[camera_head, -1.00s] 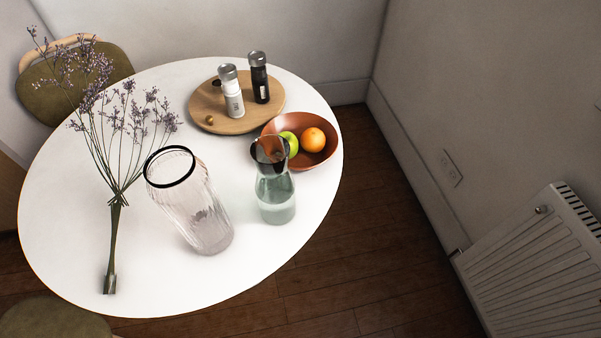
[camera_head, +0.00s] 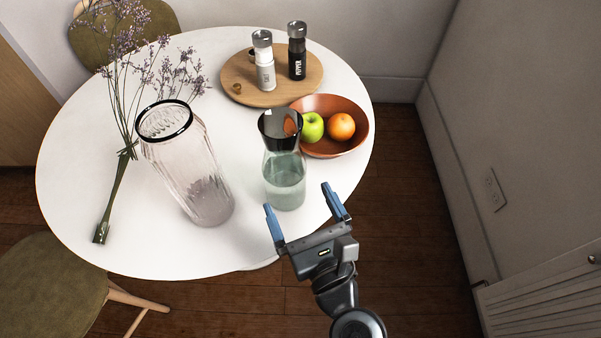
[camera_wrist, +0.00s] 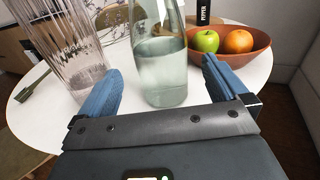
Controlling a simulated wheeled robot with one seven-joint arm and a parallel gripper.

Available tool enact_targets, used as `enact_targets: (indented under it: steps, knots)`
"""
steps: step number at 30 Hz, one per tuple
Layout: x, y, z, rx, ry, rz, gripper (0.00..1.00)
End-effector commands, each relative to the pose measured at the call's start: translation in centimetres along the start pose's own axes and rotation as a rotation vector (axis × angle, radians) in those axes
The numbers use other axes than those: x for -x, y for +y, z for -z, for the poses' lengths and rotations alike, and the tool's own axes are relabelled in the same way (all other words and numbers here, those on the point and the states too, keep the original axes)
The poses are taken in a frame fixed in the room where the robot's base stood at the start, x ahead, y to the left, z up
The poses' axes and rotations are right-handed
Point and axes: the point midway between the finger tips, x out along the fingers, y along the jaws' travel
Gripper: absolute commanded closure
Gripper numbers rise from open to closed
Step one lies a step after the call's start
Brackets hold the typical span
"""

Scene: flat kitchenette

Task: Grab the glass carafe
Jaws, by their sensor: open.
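The glass carafe (camera_head: 284,178) stands upright on the white round table, greenish and clear with a dark wide collar at its top. In the wrist view the carafe (camera_wrist: 161,70) stands ahead of my gripper, between the lines of the two fingers, with its top cut off by the frame. My gripper (camera_head: 300,196) has blue fingers spread wide and empty. It is at the table's front right edge, just in front of the carafe. It also shows at the bottom of the wrist view (camera_wrist: 160,88). I cannot tell whether a finger touches the carafe.
A tall ribbed glass vase (camera_head: 190,170) stands left of the carafe. A brown bowl (camera_head: 350,108) with an apple and an orange is close behind it on the right. A wooden board (camera_head: 240,85) holds two shakers. Dried flowers (camera_head: 115,195) lie at the left of the table (camera_head: 80,155).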

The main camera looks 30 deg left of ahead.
Motion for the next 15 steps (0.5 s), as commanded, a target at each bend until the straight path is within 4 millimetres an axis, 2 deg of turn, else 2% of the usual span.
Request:
enact_targets:
  steps: [3, 11, 15]
  knots:
    - [-1.3, 0.5, -0.3, -0.039, -0.008, -0.014, 0.0]
    - [-3.9, 0.3, -0.4, -0.039, -0.008, -0.013, 0.0]
    - [-5.8, 0.1, -0.6, -0.038, -0.01, -0.012, 0.0]
